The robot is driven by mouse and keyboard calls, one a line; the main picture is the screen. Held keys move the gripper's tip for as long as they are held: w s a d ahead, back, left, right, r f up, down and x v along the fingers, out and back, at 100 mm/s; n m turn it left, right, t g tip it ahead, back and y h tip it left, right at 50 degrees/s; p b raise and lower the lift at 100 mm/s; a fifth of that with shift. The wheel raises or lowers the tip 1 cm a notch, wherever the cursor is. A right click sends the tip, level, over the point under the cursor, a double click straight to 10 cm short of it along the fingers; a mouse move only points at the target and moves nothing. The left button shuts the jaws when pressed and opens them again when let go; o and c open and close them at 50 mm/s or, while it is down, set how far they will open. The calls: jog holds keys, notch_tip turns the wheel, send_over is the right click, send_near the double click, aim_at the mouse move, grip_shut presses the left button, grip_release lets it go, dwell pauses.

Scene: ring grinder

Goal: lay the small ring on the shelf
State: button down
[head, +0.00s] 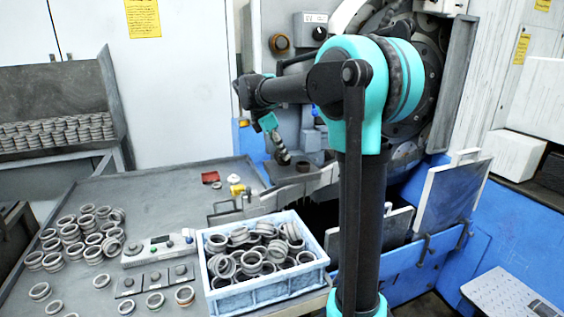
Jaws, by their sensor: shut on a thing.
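My gripper (284,158) is small in the picture, pointing down in front of the machine and above its grey ledge (318,183). It is shut on a small grey ring, which is too small and too covered by the fingers to show clearly. A small dark round piece (304,167) sits on the ledge just right of the fingertips. A grey shelf rack (50,90) stands at the far left, with rows of grey rings (55,133) on its lower level. My gripper is well to the right of this rack.
A blue crate (268,279) full of loose rings stands at the table's front. Several rings (75,240) lie at the table's left, beside a control box (158,248). A red piece (210,177) and a yellow piece (237,189) lie farther back. The table's back left is clear.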

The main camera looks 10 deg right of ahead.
aim_at(282, 161)
jog(key=shift+f, duration=1.85)
jog(key=shift+f, duration=0.1)
jog(key=c, duration=1.4)
grip_release()
jog(key=shift+o, duration=0.2)
jog(key=v, duration=1.2)
